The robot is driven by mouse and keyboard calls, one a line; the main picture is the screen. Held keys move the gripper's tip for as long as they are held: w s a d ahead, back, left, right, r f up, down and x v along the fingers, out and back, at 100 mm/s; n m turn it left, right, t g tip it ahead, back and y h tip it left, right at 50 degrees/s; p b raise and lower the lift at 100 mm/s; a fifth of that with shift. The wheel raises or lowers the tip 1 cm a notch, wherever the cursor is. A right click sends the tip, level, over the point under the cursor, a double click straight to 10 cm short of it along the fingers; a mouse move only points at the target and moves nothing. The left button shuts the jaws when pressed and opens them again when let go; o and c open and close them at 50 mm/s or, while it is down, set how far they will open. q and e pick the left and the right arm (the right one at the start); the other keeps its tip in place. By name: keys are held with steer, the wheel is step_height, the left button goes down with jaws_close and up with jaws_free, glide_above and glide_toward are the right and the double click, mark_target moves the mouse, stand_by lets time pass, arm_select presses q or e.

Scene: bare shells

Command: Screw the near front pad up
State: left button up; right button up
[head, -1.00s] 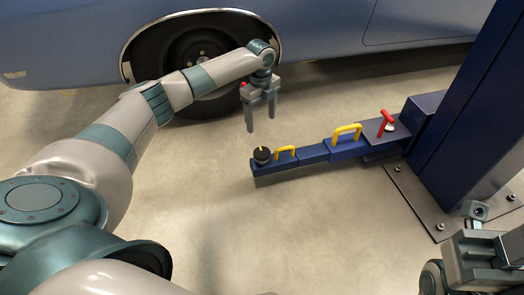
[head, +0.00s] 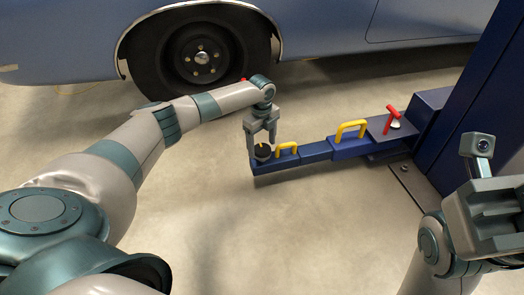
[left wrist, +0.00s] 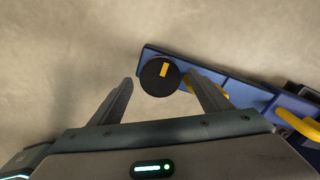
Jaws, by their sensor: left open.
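The near front pad (head: 262,152) is a round black disc with a yellow mark on top. It sits at the free end of the blue lift arm (head: 315,152). My left gripper (head: 262,143) is open and points down over the pad, with its fingers on either side of it in the head view. In the left wrist view the pad (left wrist: 160,76) shows whole, just beyond the gap between the two open fingers (left wrist: 165,92). I cannot tell whether a finger touches it. My right gripper (head: 490,200) is at the right edge, partly cut off, its fingertips unclear.
Yellow handles (head: 350,128) stand up from the lift arm, one close beside the pad. A red handle (head: 391,119) is near the blue post (head: 470,95). A blue car (head: 320,30) with a dark wheel (head: 202,58) stands behind. The floor in front is clear.

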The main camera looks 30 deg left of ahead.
arm_select(q)
steer(key=shift+f, duration=0.65)
steer(key=c, duration=1.1)
steer(key=shift+o, duration=0.2)
